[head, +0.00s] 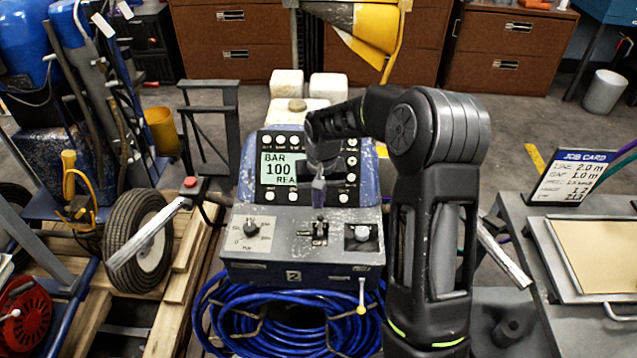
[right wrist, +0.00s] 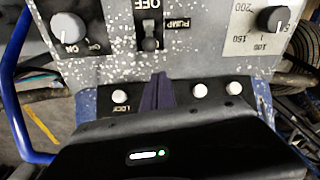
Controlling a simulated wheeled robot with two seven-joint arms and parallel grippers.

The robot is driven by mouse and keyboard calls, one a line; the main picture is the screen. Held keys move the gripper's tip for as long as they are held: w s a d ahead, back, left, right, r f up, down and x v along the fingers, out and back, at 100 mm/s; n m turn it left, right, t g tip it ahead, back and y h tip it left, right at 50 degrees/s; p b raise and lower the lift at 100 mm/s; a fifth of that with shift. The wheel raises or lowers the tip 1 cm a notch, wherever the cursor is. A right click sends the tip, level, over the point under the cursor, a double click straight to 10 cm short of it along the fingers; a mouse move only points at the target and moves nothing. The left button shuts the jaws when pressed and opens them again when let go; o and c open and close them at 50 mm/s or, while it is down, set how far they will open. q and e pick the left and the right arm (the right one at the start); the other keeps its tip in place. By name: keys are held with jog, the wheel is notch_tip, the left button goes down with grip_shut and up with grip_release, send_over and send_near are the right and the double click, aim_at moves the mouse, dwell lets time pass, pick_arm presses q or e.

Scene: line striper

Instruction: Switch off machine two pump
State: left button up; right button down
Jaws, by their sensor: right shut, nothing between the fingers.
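Machine two is a grey and blue console (head: 270,262) with a "2" plate on its front. Its pump switch (head: 319,232) is a small dark toggle in the middle of the panel. In the right wrist view the toggle (right wrist: 150,42) sits beside an upside-down PUMP label, with OFF (right wrist: 147,4) above it at the frame's top edge. Which way the lever leans is not clear. My right gripper (head: 318,192) is shut and empty, in front of the display, above and behind the toggle and apart from it. Its fingers also show in the right wrist view (right wrist: 157,92). My left gripper is out of view.
The display (head: 277,170) reads BAR 100, partly hidden by my right arm. A pressure dial (head: 250,229) is left of the toggle, another knob (head: 362,233) right of it. Blue hose (head: 270,325) coils below. A job card (head: 573,178) stands at right.

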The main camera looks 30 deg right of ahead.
aim_at(320, 225)
jog(key=shift+s+a+r, duration=0.3)
jog(key=shift+s+r, duration=0.1)
jog(key=shift+s, duration=0.2)
jog(key=shift+s+a+r, duration=0.25)
jog(key=shift+s+r, duration=0.1)
jog(key=shift+s, duration=0.2)
jog(key=shift+s+a, duration=0.2)
jog(key=shift+s, duration=0.1)
jog(key=shift+f, duration=0.1)
jog(key=shift+s+a+t+b, duration=0.15)
jog(key=shift+t+b, duration=0.15)
jog(key=shift+b, duration=0.15)
jog(key=shift+h, duration=0.3)
